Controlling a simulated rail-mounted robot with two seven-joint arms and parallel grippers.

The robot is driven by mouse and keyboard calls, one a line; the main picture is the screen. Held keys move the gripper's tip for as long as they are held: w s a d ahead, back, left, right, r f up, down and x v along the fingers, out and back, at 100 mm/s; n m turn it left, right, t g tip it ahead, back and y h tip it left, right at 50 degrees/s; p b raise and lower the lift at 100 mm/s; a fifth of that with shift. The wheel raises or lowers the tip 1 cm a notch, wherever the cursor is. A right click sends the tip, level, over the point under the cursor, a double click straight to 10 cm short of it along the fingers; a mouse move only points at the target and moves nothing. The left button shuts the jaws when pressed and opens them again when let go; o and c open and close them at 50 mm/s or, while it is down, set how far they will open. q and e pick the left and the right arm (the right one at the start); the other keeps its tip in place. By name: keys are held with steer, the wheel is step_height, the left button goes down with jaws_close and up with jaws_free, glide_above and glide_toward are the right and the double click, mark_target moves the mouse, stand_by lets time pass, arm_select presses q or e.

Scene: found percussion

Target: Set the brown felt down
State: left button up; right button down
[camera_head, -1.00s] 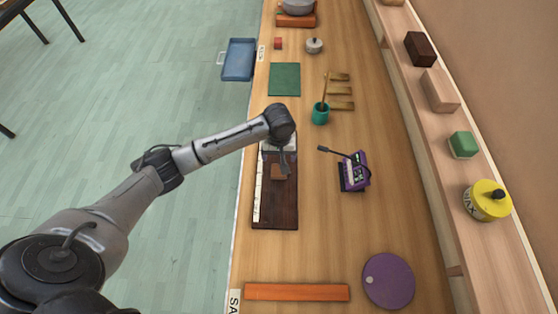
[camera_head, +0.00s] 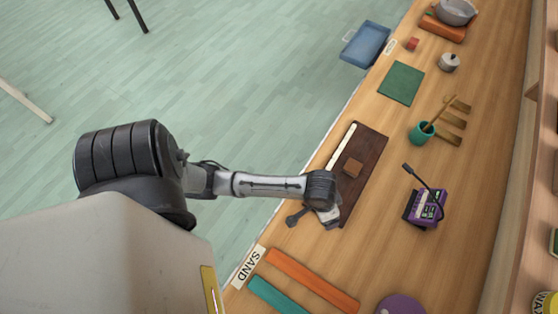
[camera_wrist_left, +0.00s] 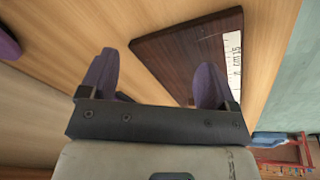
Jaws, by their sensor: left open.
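The brown felt (camera_head: 352,168) is a small brown square lying on the dark wooden board (camera_head: 368,152) with a white ruler strip along its left edge. Nothing is holding the felt. My left gripper (camera_head: 315,217) is at the near end of the board, clear of the felt. In the left wrist view my left gripper (camera_wrist_left: 156,66) is open and empty, its purple fingertips apart, with the dark board (camera_wrist_left: 185,45) beyond them. The felt does not show there. My right gripper is not in view.
An orange strip (camera_head: 312,280) and a teal strip (camera_head: 277,294) lie near the SAND label (camera_head: 248,266). A purple device (camera_head: 427,208) stands right of the board, with a teal cup (camera_head: 421,132) farther back. A green mat (camera_head: 401,83) lies beyond the board.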

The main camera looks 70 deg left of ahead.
arm_select(q)
steer(key=shift+m+t, duration=0.4)
steer(key=shift+m, duration=0.2)
steer(key=s, duration=0.6)
steer(key=shift+s+d+r, duration=0.15)
steer(key=shift+s+r, duration=0.1)
steer(key=shift+s, duration=0.05)
steer(key=s+a+r+m+y, duration=0.1)
steer(key=s+a+r, duration=0.1)
steer(key=s, duration=0.5)
steer(key=shift+a+t, duration=0.3)
steer(key=shift+r, duration=0.2)
step_height(320, 180, up, 18)
steer(key=p, duration=1.8)
steer(key=shift+w, duration=0.1)
